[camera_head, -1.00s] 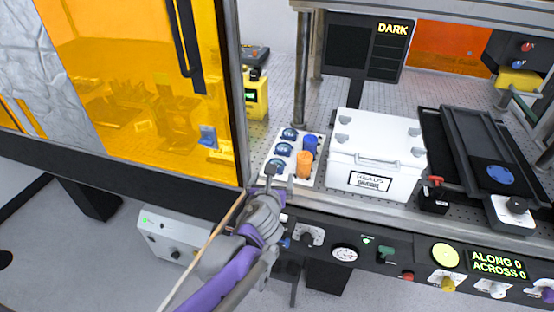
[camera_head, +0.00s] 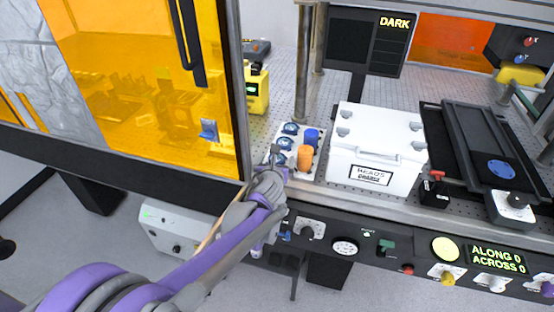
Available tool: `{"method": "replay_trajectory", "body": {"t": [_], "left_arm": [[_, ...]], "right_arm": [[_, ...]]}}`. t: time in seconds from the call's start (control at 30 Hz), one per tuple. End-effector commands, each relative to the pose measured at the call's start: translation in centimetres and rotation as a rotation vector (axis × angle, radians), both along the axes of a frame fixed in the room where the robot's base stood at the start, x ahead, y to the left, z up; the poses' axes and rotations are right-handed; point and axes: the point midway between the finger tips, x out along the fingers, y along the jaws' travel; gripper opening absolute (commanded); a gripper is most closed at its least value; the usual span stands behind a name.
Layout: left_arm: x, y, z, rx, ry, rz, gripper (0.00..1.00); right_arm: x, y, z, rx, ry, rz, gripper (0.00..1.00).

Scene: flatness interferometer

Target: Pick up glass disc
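Dark blue glass discs stand in a column on a white tray (camera_head: 313,167). The far disc (camera_head: 290,128) and the middle disc (camera_head: 285,143) show. Another blue disc (camera_head: 501,169) lies on the black slide stage at the right. My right gripper is out of view.
A blue jar (camera_head: 311,138) and an orange jar (camera_head: 305,158) stand on the tray, close to the gripper's right. A white lidded box (camera_head: 376,150) stands beside them. An orange panel (camera_head: 140,80) is at the left. A control panel (camera_head: 400,255) runs along the front.

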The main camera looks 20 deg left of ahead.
Motion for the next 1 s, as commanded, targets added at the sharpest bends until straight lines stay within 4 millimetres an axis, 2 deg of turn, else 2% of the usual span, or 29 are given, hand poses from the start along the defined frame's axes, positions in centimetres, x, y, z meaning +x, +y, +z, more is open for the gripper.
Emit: {"method": "replay_trajectory", "body": {"t": [0.1, 0.6, 0.63, 0.67, 1.0], "left_arm": [[-0.03, 0.0, 0.0, 0.0, 0.0, 0.0, 1.0], [-0.05, -0.01, 0.02, -0.001, 0.0, 0.0, 0.1], [-0.06, -0.01, 0.04, -0.001, 0.0, 0.0, 0.09], [-0.06, -0.01, 0.04, -0.001, 0.0, 0.0, 0.0], [-0.08, 0.0, 0.7, -0.001, 0.0, 0.0, 0.0]], "right_arm": [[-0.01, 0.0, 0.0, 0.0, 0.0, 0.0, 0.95], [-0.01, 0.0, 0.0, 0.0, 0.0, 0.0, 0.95], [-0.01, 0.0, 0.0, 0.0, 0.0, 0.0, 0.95], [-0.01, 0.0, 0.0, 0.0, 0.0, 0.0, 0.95], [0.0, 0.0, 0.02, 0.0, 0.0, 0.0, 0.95]]}}
